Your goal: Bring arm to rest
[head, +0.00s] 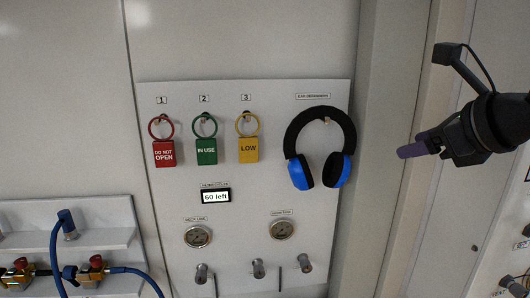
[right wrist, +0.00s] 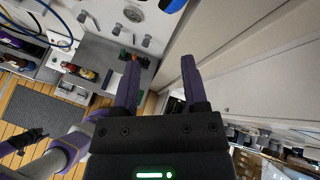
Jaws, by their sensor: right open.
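My right gripper (head: 418,149) is at the right of the head view, in front of the door frame and to the right of the panel, touching nothing. In the right wrist view its two purple fingers (right wrist: 159,70) are spread with nothing between them, so it is open and empty. My left arm, white and purple, shows at the lower left of the right wrist view. Its dark gripper (right wrist: 24,140) is small there and its jaws cannot be made out.
The panel (head: 275,180) holds red (head: 164,153), green (head: 206,151) and yellow (head: 248,150) tags and blue-black ear defenders (head: 336,170) on hooks. Below are a display (head: 216,197) reading "60 left", two gauges and knobs. A shelf with blue hoses (head: 60,240) is at left.

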